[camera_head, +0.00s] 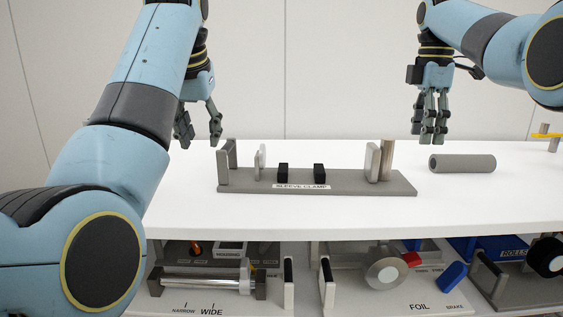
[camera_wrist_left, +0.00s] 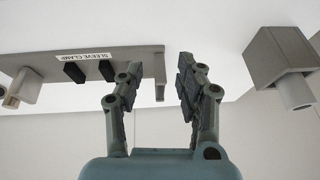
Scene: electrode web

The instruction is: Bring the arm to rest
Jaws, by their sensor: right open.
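My left gripper (camera_head: 198,128) hangs above the back left of the white table, behind and left of the sleeve clamp. It is open and empty, and its spread fingers also show in the left wrist view (camera_wrist_left: 156,82). My right gripper (camera_head: 433,137) points down above the back of the table, right of the clamp and left of the grey sleeve. Its fingers look close together in the head view, with nothing seen between them. The sleeve clamp (camera_head: 345,184) is a grey plate with upright brackets and two black blocks; it also shows in the left wrist view (camera_wrist_left: 148,62).
A grey sleeve (camera_head: 462,163) lies on the table at the right. A lower shelf in front holds a roller unit marked NARROW and WIDE (camera_head: 200,284), a foil reel (camera_head: 386,272) and a blue ROLLS unit (camera_head: 490,247). The tabletop before the clamp is clear.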

